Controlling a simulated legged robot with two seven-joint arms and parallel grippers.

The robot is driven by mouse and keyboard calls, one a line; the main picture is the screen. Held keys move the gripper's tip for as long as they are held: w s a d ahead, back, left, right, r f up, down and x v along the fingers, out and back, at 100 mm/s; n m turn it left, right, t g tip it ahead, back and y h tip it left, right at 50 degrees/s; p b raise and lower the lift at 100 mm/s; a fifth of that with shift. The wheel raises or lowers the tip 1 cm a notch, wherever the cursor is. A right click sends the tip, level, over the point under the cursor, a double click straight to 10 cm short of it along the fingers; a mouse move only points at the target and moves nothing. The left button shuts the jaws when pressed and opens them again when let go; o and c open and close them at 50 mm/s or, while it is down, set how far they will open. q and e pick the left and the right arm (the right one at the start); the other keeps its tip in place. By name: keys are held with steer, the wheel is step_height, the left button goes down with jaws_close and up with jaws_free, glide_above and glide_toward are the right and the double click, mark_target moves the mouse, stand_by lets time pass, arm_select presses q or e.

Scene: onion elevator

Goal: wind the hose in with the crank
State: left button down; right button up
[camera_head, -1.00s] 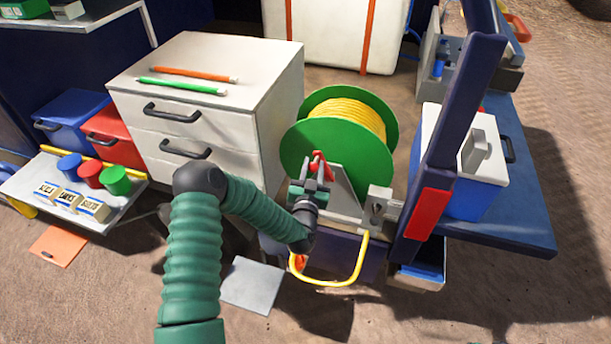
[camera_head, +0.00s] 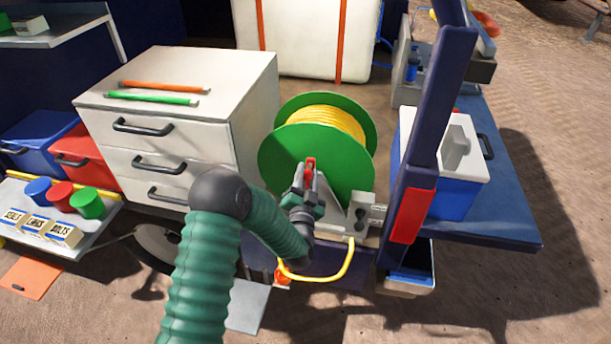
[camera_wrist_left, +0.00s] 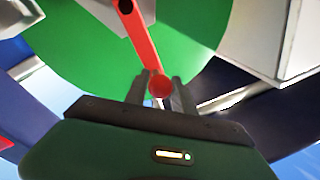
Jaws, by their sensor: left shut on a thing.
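The hose reel has green side discs (camera_head: 345,155) with the yellow hose (camera_head: 327,121) wound between them. A loop of hose (camera_head: 345,268) hangs down below the reel. The red crank (camera_head: 310,166) is on the near disc; its arm (camera_wrist_left: 143,42) and round red knob (camera_wrist_left: 161,86) show in the left wrist view. My left gripper (camera_head: 307,182) is at the crank, its fingers (camera_wrist_left: 160,90) shut on the knob from both sides. My gripper hides part of the crank and of the reel's grey stand (camera_head: 333,212) in the head view. My right gripper is not in view.
A white drawer cabinet (camera_head: 180,125) with two pencils stands left of the reel. A dark blue post (camera_head: 432,130) with a red plate rises close on the right. A blue and white box (camera_head: 455,195) stands on the blue shelf (camera_head: 510,225) beyond it.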

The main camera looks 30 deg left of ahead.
arm_select(q)
steer(key=shift+d, duration=0.1)
steer(key=c, duration=1.4)
jaws_free()
steer(key=o, duration=0.3)
steer(key=shift+o, duration=0.2)
steer(key=shift+d, duration=0.1)
steer(key=shift+s+d+f, duration=0.1)
steer(key=shift+s+f, duration=0.05)
steer(key=shift+s, duration=0.1)
steer(key=b+v, duration=0.4)
steer(key=v, duration=1.2)
steer(key=shift+s, duration=0.1)
